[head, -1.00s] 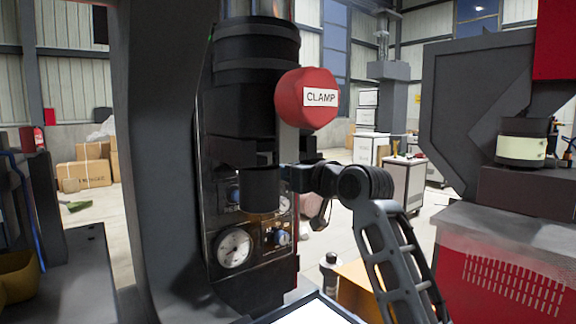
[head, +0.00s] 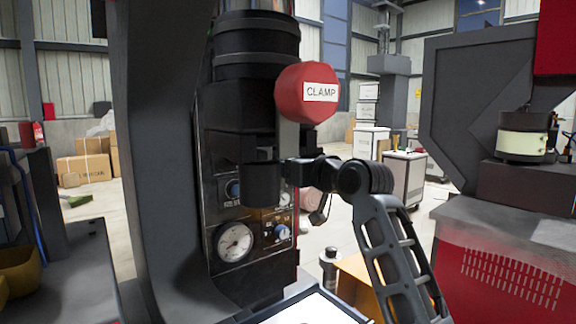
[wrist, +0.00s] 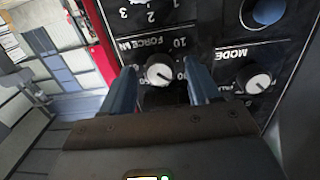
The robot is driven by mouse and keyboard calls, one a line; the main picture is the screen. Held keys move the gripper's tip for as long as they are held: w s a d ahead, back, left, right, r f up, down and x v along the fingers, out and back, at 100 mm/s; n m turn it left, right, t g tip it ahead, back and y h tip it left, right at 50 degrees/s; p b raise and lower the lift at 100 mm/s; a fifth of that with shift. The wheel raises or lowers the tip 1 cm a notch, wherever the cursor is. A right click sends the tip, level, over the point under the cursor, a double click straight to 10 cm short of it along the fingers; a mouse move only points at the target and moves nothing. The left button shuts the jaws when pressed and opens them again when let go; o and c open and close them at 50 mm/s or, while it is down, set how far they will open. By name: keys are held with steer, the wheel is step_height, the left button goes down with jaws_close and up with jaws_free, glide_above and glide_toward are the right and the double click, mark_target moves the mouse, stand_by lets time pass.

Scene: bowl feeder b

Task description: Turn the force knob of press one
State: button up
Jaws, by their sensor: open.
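The force knob (wrist: 158,72), a round grey knob with a white pointer mark, sits on a black panel under the label "FORCE kN" in the wrist view. My gripper (wrist: 160,75) is open, with one blue-grey finger on each side of the force knob. The knob shows between the fingertips, with a gap visible to each; I cannot tell the remaining depth to the panel. In the head view, the press's black control panel (head: 222,210) stands on the column, and the end of my arm covers part of it. My fingertips are hidden there.
A second, similar knob (wrist: 258,82) labelled "MODE" sits close to the right finger in the wrist view. In the head view, a pressure gauge (head: 235,243) is low on the panel, and a red clamp knob (head: 308,92) juts out above my arm.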

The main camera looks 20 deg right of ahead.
steer(key=b+v, duration=0.1)
steer(key=v, duration=0.6)
steer(key=shift+s, duration=0.4)
steer(key=shift+d, duration=0.15)
steer(key=s+a+f+m+h, duration=0.1)
steer(key=s+f+m+h, duration=0.1)
steer(key=s+f, duration=1.05)
steer(key=s+a+f+m+h, duration=0.25)
steer(key=s+f, duration=0.65)
steer(key=f, duration=0.7)
steer(key=s+f+g, duration=0.1)
steer(key=s+f, duration=0.1)
steer(key=s, duration=0.6)
steer(key=s+f, duration=0.3)
steer(key=s, duration=0.4)
steer(key=s+r+n+g, duration=0.1)
steer(key=s+r, duration=0.3)
steer(key=s, duration=1.3)
steer(key=shift+s+d, duration=0.3)
steer(key=shift+d, duration=0.2)
